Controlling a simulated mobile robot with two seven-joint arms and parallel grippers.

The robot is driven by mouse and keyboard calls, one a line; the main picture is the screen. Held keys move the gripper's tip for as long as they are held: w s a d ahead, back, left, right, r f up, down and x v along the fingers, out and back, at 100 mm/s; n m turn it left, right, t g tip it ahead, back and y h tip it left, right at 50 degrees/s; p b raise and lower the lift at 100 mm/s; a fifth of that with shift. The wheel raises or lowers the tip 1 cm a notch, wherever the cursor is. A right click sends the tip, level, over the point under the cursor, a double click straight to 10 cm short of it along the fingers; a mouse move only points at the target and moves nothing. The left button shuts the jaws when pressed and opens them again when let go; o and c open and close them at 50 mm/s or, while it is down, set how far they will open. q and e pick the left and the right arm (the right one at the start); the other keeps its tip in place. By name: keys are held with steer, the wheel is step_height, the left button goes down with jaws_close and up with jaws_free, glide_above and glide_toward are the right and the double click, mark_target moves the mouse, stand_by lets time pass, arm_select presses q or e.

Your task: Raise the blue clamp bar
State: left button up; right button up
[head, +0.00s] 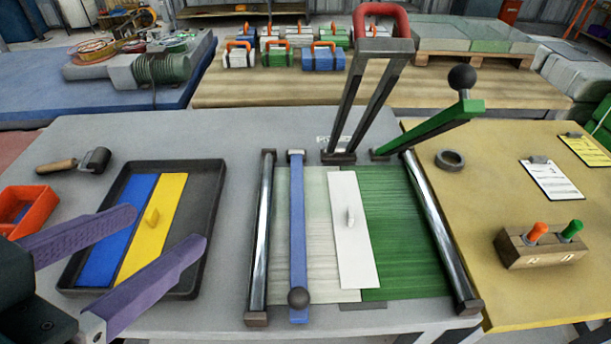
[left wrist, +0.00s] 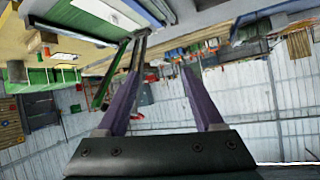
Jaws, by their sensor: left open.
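The blue clamp bar (head: 298,220) lies lowered across the left part of the pale sack material (head: 318,240). Its black ball knob (head: 299,298) is at the near end and its hinge is at the far end. The green clamp bar (head: 440,124) is tilted up from the back right, its black ball knob at the top. My left gripper (head: 168,226) is open and empty, over the black tray, left of the blue bar and apart from it. Its purple fingers also show in the left wrist view (left wrist: 162,72). My right gripper is not in view.
The black tray (head: 216,200) holds blue and yellow plates. A steel roller (head: 262,230) stands just left of the blue bar. A white plate (head: 354,245) lies right of it, beside green material (head: 405,240). A red-handled frame (head: 390,75) rises behind. An orange bin (head: 38,196) is far left.

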arm_select(q)
steer(key=s+d+f+m+t+h+b, duration=0.1)
steer(key=d+f+m+t+h+b, duration=0.2)
steer(key=f+b, duration=0.9)
steer(key=d+f+m+t+h+b, duration=0.1)
steer(key=d+f+h+b, duration=0.3)
steer(key=f+b, duration=0.75)
steer(key=b+x, duration=0.1)
steer(key=x, duration=0.2)
steer(key=r+b+x, duration=0.1)
steer(key=x, duration=0.2)
steer(key=r+b+x, duration=0.1)
steer(key=x, duration=0.3)
steer(key=shift+d+b, duration=0.2)
steer(key=shift+b, duration=0.1)
jaws_close()
